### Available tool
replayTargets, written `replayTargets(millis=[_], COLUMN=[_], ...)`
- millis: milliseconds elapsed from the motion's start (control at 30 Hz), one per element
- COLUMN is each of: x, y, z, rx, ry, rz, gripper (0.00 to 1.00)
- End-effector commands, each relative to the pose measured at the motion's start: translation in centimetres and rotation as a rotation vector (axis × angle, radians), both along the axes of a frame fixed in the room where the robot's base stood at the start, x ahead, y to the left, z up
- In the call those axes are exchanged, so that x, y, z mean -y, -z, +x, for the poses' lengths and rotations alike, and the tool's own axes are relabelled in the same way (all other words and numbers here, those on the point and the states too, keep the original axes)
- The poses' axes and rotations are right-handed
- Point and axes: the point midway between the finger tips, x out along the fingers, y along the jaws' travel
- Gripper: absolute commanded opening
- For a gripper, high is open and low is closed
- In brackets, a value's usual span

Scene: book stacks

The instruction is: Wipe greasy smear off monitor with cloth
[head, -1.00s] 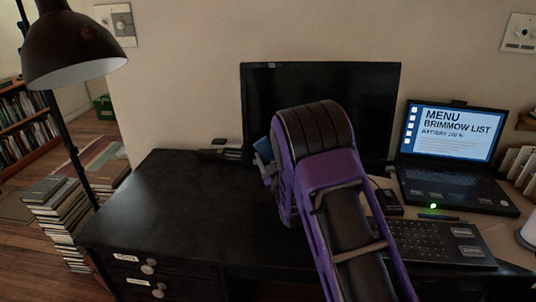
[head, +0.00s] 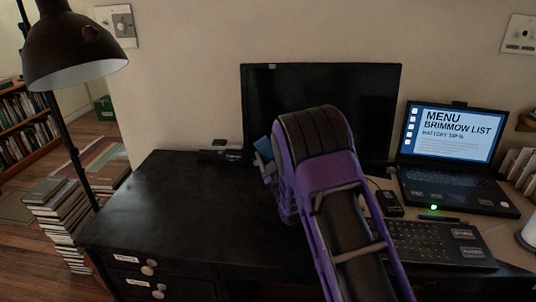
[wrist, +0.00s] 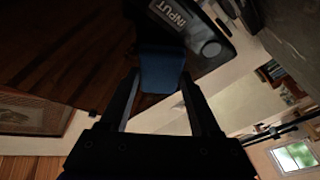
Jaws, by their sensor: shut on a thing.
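The monitor (head: 375,100) stands at the back of the desk with a black screen. Its dark surface (wrist: 70,50) fills the upper left of the wrist view, with an INPUT label on its edge. My gripper (wrist: 160,85) is shut on a blue cloth (wrist: 160,70), which sits between and beyond the fingertips, in front of the screen. A bit of blue, perhaps the cloth, shows in the head view (head: 264,148) at the left of my arm. I cannot make out the smear.
An open laptop (head: 450,135), a keyboard (head: 420,240) and a small black box (head: 389,203) are on the right of the desk. A lamp (head: 72,45) overhangs the left. The desk's left part (head: 165,215) is clear. Book stacks (head: 60,215) stand on the floor.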

Motion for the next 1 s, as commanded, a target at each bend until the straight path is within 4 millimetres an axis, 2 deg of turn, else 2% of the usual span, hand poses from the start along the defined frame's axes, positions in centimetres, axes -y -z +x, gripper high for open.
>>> replayTargets(millis=[567, 1000], x=[0.1, 3.6], y=[0.2, 0.1], z=[0.8, 1.2], rx=[-0.001, -0.001], ry=[0.001, 0.002], rz=[0.0, -0.001], gripper=[0.19, 0.19])
